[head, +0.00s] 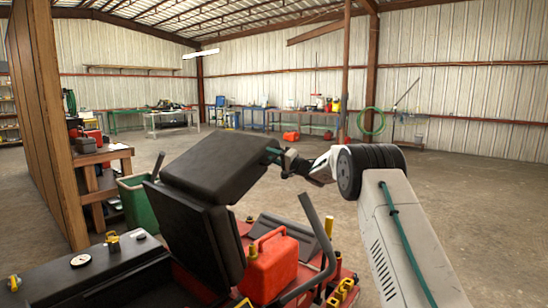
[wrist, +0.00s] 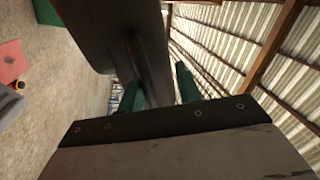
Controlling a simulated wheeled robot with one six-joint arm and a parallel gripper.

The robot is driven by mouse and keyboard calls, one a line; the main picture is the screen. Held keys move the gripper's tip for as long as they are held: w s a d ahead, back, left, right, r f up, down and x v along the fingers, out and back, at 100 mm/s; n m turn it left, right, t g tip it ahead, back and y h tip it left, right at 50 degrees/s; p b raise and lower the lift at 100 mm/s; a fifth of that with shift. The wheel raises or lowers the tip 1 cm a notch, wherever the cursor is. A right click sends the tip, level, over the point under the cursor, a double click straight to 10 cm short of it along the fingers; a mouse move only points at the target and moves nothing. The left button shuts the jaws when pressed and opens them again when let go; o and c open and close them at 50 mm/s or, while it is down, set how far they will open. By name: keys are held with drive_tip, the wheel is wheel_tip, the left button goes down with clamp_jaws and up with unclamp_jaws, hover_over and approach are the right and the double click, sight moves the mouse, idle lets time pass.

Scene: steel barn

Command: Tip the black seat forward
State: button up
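The black seat (head: 215,163) is on a red machine in the middle of the head view. It shows as two thick slabs: the upper one slants up to the right, and the lower one (head: 203,238) stands steeply below it. My gripper (head: 270,154) is at the right edge of the upper slab. In the wrist view the seat (wrist: 112,30) comes down from the top. The green fingers of my gripper (wrist: 160,78) are apart, one over the seat's dark edge and one to its right with a slim gap. Firm contact cannot be told.
A red fuel can (head: 270,266) and a bent dark lever (head: 318,245) stand right of the seat. A green bin (head: 137,208) and a wooden workbench (head: 100,165) are at left. The concrete floor behind is open.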

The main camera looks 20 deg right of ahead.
drive_tip(key=shift+d+r, duration=0.2)
drive_tip(key=shift+d, duration=0.05)
idle(0.4)
drive_tip(key=shift+s+d, duration=0.15)
drive_tip(key=shift+s, duration=0.1)
drive_tip(key=v, duration=0.7)
drive_tip(key=shift+f, duration=0.25)
drive_tip(key=shift+s, duration=0.1)
drive_tip(key=shift+r, duration=0.1)
